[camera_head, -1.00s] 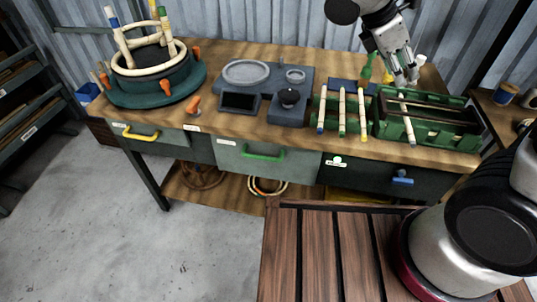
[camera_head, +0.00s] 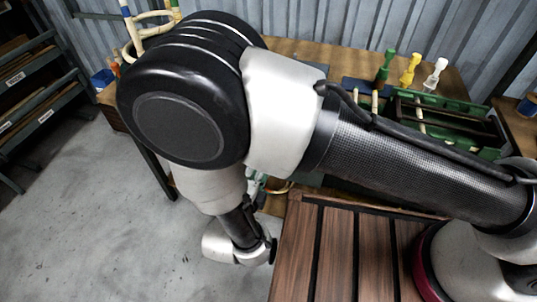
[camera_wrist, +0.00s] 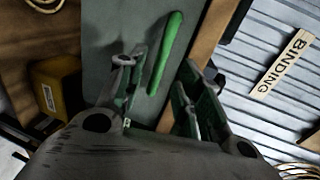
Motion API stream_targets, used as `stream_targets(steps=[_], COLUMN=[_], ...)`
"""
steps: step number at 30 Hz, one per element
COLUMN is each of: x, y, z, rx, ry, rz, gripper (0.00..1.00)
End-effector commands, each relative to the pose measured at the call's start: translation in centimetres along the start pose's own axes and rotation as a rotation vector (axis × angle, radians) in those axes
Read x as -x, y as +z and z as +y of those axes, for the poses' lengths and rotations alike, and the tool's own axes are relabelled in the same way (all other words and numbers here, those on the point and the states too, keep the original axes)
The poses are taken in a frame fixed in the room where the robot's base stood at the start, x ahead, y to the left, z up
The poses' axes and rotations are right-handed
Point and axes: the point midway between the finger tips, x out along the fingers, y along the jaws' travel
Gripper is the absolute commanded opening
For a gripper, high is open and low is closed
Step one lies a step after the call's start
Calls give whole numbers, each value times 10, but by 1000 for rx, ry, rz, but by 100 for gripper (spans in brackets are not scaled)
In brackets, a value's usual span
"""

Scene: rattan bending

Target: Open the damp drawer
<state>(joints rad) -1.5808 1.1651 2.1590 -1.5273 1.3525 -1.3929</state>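In the wrist view a green bar handle (camera_wrist: 166,52) stands on a grey-green drawer front (camera_wrist: 105,35). My gripper (camera_wrist: 158,88) is open and empty. Its fingers point at the drawer front, one on each side of the handle's near end. I cannot tell whether they touch it. No drawer label is readable, so I cannot tell that this is the damp drawer.
The wooden tabletop edge (camera_wrist: 208,38) runs close beside my right finger. A yellow box (camera_wrist: 55,88) lies to the left. A "BINDING" sign (camera_wrist: 283,62) is on the corrugated wall. A green tray (camera_head: 488,150) stands on the workbench. The grey floor (camera_head: 70,230) is clear at left.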

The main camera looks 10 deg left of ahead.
Motion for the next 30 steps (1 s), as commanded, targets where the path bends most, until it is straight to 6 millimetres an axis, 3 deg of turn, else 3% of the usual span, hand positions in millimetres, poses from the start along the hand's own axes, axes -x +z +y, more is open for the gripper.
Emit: stream_targets(steps=[10, 22, 28, 30], x=[-57, -68, -68, -68], y=[-1, -1, -1, -1], z=[-1, -1, -1, -1], rx=[-7, -7, -7, -7], ry=[1, 1, 1, 1], rz=[7, 4, 5, 5], gripper=[35, 35, 0, 0])
